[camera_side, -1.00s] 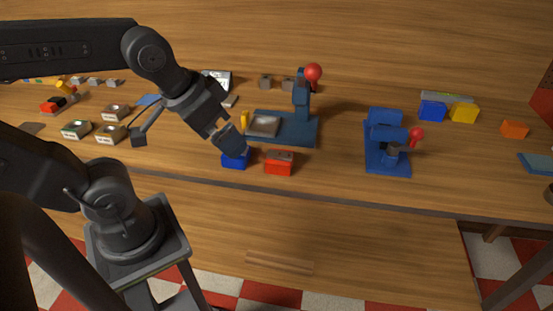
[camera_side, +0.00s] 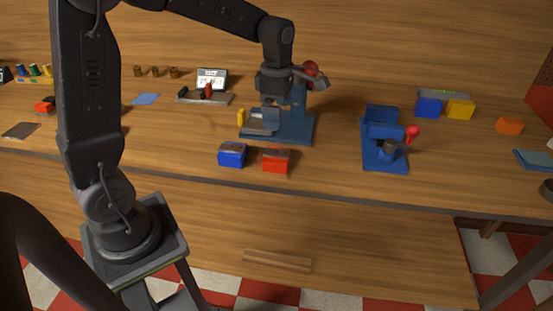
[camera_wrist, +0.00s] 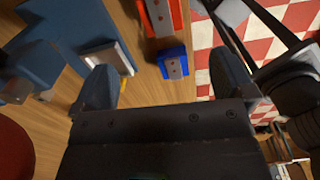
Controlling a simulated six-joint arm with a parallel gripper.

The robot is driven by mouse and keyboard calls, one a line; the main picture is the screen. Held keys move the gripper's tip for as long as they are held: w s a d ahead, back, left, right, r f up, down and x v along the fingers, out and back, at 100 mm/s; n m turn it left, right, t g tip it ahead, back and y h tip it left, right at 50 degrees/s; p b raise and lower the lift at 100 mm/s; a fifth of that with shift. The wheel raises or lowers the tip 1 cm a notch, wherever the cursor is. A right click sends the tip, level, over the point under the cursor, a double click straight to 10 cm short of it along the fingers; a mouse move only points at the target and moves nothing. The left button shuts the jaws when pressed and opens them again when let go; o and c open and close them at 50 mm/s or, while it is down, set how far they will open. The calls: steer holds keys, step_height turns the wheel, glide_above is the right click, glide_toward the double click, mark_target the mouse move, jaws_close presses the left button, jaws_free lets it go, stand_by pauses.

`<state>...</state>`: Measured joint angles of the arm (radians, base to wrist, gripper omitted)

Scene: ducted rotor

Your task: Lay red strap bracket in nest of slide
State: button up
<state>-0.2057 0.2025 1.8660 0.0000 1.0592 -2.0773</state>
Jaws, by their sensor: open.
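A red box-shaped holder (camera_side: 276,160) with a grey-brown metal piece on top stands near the table's front edge; it also shows at the top of the wrist view (camera_wrist: 162,14). I cannot make out a separate red strap bracket. The slide (camera_side: 257,128) is a pale grey plate on the blue fixture base (camera_side: 295,132), below a red-knobbed post. In the wrist view the slide (camera_wrist: 108,58) is at left, partly behind a finger. My gripper (camera_side: 271,120) is by the slide and hides part of it. In the wrist view its fingers (camera_wrist: 165,88) are apart with nothing between them.
A blue holder (camera_side: 232,154) stands left of the red one. A second blue fixture (camera_side: 384,140) with a red knob is to the right. Blue (camera_side: 428,108), yellow (camera_side: 460,109) and orange (camera_side: 510,125) blocks lie farther right. Table between the fixtures is clear.

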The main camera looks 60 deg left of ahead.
mark_target(277, 152)
steer(key=shift+n, duration=0.4)
steer(key=f, duration=0.9)
steer(key=shift+w+a, duration=0.15)
steer(key=shift+w, duration=0.05)
steer(key=shift+s+f, duration=0.15)
steer(key=shift+f, duration=1.2)
steer(key=shift+s+f, duration=0.15)
steer(key=shift+f, duration=1.2)
steer(key=c, duration=1.1)
steer(key=shift+c, duration=0.2)
steer(key=shift+r, duration=0.2)
